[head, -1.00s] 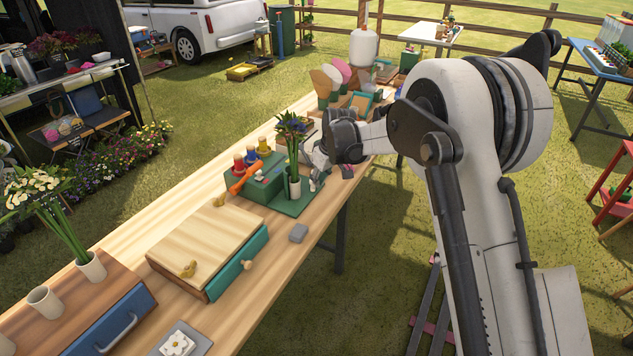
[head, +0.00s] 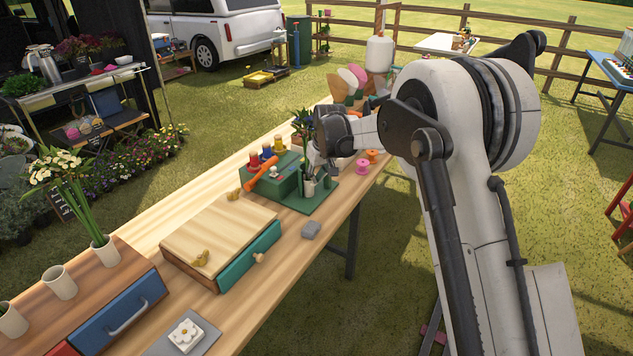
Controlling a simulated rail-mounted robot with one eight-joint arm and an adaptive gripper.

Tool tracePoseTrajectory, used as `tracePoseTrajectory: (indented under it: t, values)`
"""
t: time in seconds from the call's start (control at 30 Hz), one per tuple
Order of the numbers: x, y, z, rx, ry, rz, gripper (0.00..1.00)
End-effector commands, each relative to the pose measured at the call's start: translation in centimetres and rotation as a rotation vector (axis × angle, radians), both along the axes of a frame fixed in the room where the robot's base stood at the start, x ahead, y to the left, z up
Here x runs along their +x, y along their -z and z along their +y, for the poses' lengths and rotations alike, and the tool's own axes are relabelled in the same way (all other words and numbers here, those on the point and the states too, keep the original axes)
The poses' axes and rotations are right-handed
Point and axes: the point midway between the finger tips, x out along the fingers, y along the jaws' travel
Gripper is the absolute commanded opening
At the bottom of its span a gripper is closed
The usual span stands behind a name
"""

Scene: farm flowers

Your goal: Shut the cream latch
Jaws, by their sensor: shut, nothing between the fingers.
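A dark green stand (head: 325,195) sits on the long wooden table, with a raised block at its left. A small pale piece (head: 274,173) on that block's face may be the cream latch; it is too small to tell how it is set. An orange handle-like bar (head: 262,172) lies slantwise beside it. My gripper (head: 324,170) is over the right part of the stand, just right of a small pale vase (head: 309,187) with dark flowers. It is shut and empty. The flowers and my wrist hide what is right behind them.
Red, blue and yellow spools (head: 266,153) stand behind the block. A wooden box (head: 215,235) with a teal drawer and a grey block (head: 311,229) are nearer. Pink and orange spools (head: 368,160) stand to the right.

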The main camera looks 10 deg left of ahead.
Motion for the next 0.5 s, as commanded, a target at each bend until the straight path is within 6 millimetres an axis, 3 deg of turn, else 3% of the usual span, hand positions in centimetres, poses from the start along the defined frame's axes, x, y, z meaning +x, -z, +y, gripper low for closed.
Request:
tracePoseTrajectory:
  t: [0.5]
  values:
    - [0.18, -0.02, 0.76, 0.0, -0.001, 0.0, 0.0]
